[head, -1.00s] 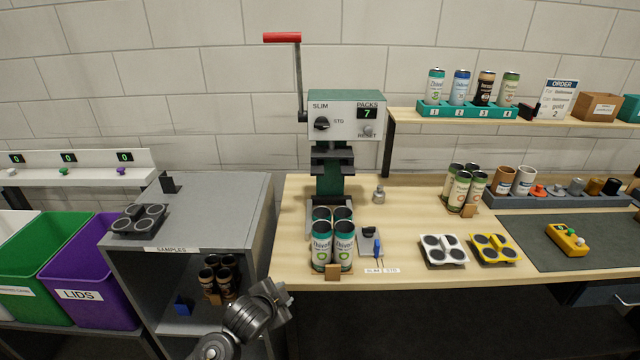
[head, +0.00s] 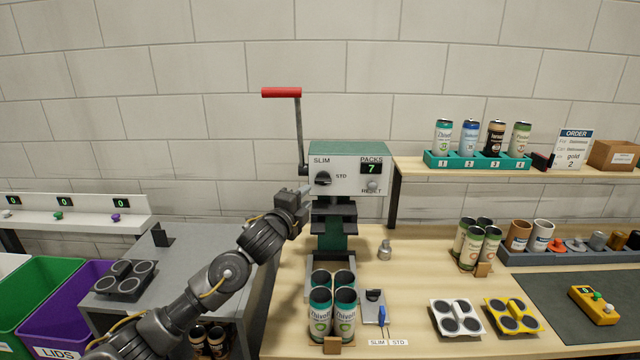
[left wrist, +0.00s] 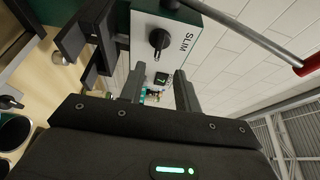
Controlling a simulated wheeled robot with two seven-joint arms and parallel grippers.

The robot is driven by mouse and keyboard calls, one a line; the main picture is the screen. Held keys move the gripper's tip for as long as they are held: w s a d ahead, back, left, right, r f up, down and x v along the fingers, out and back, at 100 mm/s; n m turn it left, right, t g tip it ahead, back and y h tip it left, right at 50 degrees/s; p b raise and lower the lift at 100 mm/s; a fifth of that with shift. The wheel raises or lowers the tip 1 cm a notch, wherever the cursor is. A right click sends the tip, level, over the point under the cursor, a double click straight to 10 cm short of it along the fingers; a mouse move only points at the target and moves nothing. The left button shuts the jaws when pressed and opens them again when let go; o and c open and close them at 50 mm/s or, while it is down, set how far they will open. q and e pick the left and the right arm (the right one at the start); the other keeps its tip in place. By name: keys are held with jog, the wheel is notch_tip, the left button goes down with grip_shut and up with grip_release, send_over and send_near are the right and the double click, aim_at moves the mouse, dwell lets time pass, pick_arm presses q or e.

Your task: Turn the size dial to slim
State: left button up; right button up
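The size dial (head: 322,178) is a black knob on the white front panel of the green press. SLIM is printed above it and STD to its right; its pointer appears to face STD. The dial also shows in the left wrist view (left wrist: 159,40), beside the word SLIM and beyond the fingertips. My left gripper (head: 304,192) is just left of and slightly below the dial, apart from it. In the left wrist view its two fingers (left wrist: 160,80) stand apart with nothing between them. My right gripper is not in view.
The red-handled crank (head: 282,92) rises left of the panel. The PACKS display (head: 371,169) reads 7, above the RESET knob (head: 373,187). Several cans (head: 320,313) stand below the press. A shelf (head: 470,170) with more cans is at right.

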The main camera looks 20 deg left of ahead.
aim_at(322, 183)
pick_arm(q)
jog(key=w+p, duration=0.1)
jog(key=w, duration=0.1)
jog(key=w+d+p, duration=0.1)
jog(key=w, duration=0.2)
jog(key=w+p, duration=0.1)
jog(key=w, duration=0.2)
jog(key=shift+w+d, duration=0.15)
jog(key=shift+w, duration=0.05)
jog(key=shift+w+d+f, duration=0.1)
jog(key=shift+w, duration=0.65)
grip_shut()
